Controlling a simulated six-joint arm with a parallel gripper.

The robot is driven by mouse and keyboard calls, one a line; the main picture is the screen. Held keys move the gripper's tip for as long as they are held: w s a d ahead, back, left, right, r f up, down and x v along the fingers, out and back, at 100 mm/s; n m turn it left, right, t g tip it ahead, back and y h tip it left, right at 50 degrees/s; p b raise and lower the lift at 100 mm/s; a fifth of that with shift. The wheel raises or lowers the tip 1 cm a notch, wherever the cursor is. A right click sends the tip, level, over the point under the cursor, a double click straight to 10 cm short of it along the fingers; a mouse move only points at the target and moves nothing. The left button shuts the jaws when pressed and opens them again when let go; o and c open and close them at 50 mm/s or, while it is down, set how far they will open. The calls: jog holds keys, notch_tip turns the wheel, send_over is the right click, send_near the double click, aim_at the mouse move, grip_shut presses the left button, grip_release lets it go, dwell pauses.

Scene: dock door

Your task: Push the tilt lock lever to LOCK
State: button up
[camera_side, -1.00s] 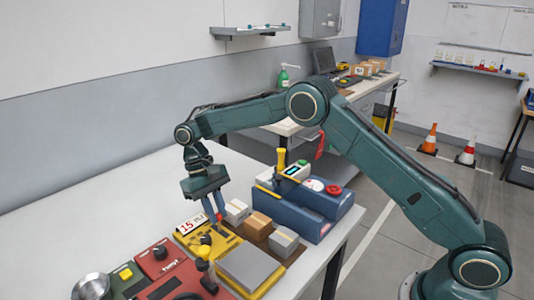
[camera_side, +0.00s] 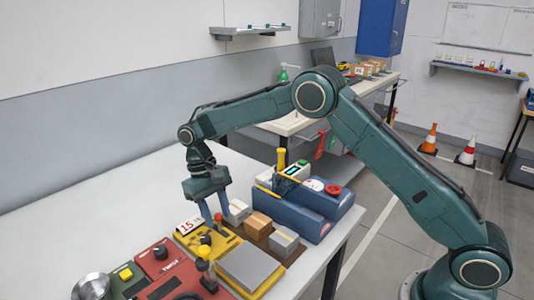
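My gripper (camera_side: 217,214) points down over the yellow unit (camera_side: 187,242), with its two blue-grey fingers apart. A small red knob (camera_side: 217,217) shows between the fingertips; I cannot tell whether they touch it. A dark lever part (camera_side: 205,239) sits below on the yellow unit, beside a white display (camera_side: 189,225) reading 15. A yellow ball knob (camera_side: 203,252) stands at the unit's front. No LOCK marking is readable, and I cannot tell for certain which handle is the tilt lock lever.
Right of the gripper are several small boxes (camera_side: 257,222) and a blue unit (camera_side: 306,217) with a tall yellow handle. The table's back left (camera_side: 90,215) is clear.

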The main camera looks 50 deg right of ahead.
jog(key=shift+s+d+t, duration=0.15)
jog(key=shift+s+t, duration=0.85)
jog(key=shift+t, duration=0.5)
jog(key=shift+s, duration=0.2)
notch_tip(320, 180, up, 14)
jog(key=s+d+r+t, duration=0.1)
jog(key=s+d+r, duration=0.3)
jog(key=s, duration=0.4)
jog(key=s+d+r+t, duration=0.2)
jog(key=s+d+r, duration=0.2)
jog(key=s, duration=0.4)
jog(key=shift+r, duration=0.45)
jog(key=shift+w, duration=0.1)
